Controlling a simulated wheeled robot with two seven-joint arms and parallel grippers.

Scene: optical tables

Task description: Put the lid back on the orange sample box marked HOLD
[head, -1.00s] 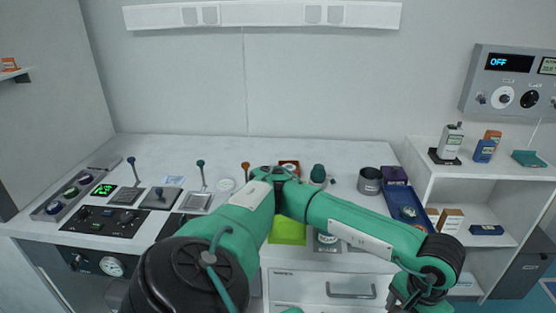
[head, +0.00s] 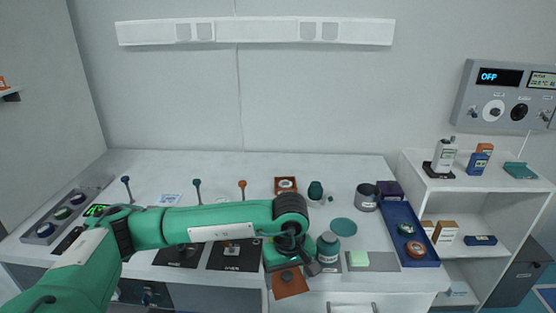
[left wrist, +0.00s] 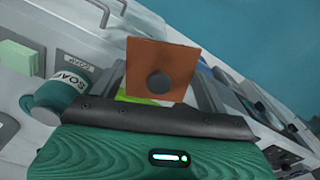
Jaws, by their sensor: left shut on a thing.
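My left gripper (head: 288,252) is shut on a flat square orange-brown lid (head: 290,284) with a dark round knob. It holds the lid over the front edge of the bench, partly hidden by the wrist. In the left wrist view the lid (left wrist: 172,62) stands between the fingers, its knob facing the camera. An open orange box (head: 286,179) sits toward the back of the bench, beyond the gripper, with something round and dark inside. Its marking is not readable. My right gripper is not in view.
A soap bottle (head: 328,250) stands close right of the gripper, beside a pale green sponge (head: 358,258). A teal bottle (head: 315,190) is close right of the box. A teal disc (head: 343,227), dark cup (head: 366,203) and blue tray (head: 428,252) lie farther right.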

